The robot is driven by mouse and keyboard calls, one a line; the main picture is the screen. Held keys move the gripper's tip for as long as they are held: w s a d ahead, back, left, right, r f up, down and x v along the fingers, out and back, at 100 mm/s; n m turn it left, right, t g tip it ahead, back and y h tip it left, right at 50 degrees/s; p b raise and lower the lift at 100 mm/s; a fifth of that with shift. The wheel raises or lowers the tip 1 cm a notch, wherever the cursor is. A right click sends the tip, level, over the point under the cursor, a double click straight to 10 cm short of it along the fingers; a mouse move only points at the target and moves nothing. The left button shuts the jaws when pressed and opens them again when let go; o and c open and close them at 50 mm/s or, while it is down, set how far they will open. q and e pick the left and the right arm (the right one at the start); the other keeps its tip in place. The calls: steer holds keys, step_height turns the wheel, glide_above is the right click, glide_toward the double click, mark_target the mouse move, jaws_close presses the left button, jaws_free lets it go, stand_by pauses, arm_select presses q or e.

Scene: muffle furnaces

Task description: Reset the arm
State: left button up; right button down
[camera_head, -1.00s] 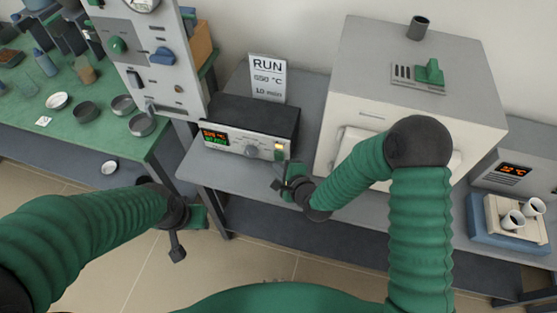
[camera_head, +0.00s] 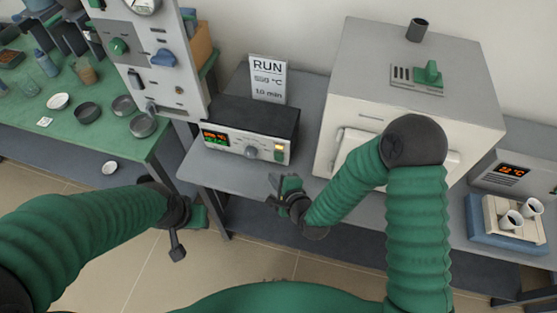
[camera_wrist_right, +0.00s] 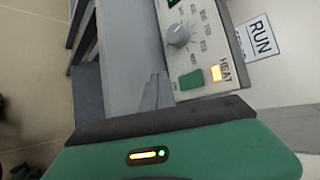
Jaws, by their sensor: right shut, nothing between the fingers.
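My right gripper (camera_head: 272,189) is shut and empty in the head view. It is in front of the controller box (camera_head: 248,143), near the bench's front edge, apart from the panel. In the right wrist view the controller's knob (camera_wrist_right: 178,35), green button (camera_wrist_right: 191,80) and lit amber HEAT lamp (camera_wrist_right: 216,73) show beyond the gripper's green body (camera_wrist_right: 190,150). My left gripper (camera_head: 185,232) hangs at lower left over the floor, away from the benches. Its jaw opening is not clear.
The white furnace (camera_head: 345,110) stands right of the controller, behind my right arm. A RUN sign (camera_head: 268,78) stands behind the controller. A tray with cups (camera_head: 512,222) is at far right. A green bench (camera_head: 95,130) with dishes is at left. Open floor lies between.

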steer(key=shift+s+a, duration=0.25)
steer(key=shift+s, duration=0.65)
steer(key=shift+r, duration=0.1)
steer(key=d+r+n+g, duration=0.1)
steer(key=d+n, duration=0.1)
steer(key=s+d+r+n+g+h+p, duration=0.1)
steer(key=d+n, duration=0.1)
steer(key=n, duration=0.1)
steer(key=d+r+n+p, duration=0.1)
steer(key=d+n, duration=0.1)
steer(key=shift+s+d+g+h, duration=0.2)
steer(key=shift+d+g+h, duration=0.1)
steer(key=shift+g, duration=0.1)
steer(key=s+d+r+n+g+h+p, duration=0.1)
steer(key=s+d+r+n+g+h, duration=0.2)
steer(key=s+d, duration=1)
step_height(320, 180, up, 5)
steer(key=n+g, duration=0.2)
steer(key=n, duration=0.5)
steer(key=shift+r+n+g+p, duration=0.15)
steer(key=shift+n+g+p, duration=0.15)
steer(key=shift+n, duration=0.1)
